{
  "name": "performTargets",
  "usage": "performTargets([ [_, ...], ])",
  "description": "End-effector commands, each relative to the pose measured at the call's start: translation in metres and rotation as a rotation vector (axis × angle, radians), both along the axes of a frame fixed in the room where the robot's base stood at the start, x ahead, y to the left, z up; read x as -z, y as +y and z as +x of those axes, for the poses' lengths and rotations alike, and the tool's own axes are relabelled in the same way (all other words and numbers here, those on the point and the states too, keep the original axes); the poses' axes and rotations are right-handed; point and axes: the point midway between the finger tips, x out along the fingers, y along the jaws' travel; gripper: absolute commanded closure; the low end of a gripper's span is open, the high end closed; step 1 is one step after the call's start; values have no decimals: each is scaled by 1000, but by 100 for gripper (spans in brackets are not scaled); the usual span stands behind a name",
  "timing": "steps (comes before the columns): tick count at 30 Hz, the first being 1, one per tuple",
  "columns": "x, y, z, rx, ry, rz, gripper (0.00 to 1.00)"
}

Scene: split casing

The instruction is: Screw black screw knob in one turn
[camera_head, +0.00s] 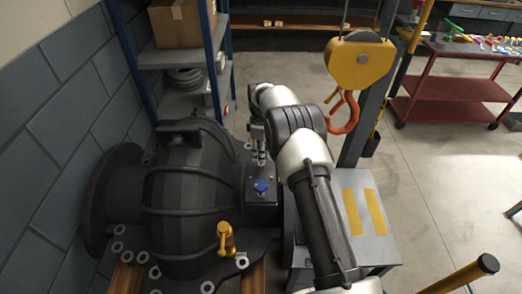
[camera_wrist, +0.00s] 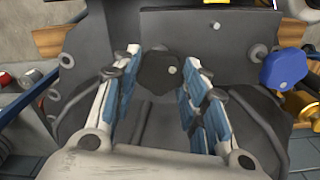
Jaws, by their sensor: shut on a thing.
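The black screw knob (camera_wrist: 158,72) shows in the wrist view between the fingertips, in front of a dark plate of the casing. It is a dark rounded piece with a small light dot on its face. My gripper (camera_wrist: 157,78) has blue-padded fingers on both sides of the knob and is shut on it. In the head view my gripper (camera_head: 261,158) points down at the right side of the large dark casing (camera_head: 190,195). The knob cannot be made out there.
A blue knob (camera_head: 261,186) stands on the casing just in front of my gripper, and right of it in the wrist view (camera_wrist: 284,68). A yellow handle (camera_head: 225,240) is nearer. An orange crane hook (camera_head: 344,112) hangs to the right of my arm. A shelf (camera_head: 178,55) stands behind.

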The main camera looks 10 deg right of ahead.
Motion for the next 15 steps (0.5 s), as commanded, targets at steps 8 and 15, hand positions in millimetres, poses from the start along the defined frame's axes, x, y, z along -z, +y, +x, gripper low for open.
performTargets([
  [8, 0, 0, 0, 261, -1, -1, 84],
  [15, 0, 0, 0, 489, -1, 0, 84],
])
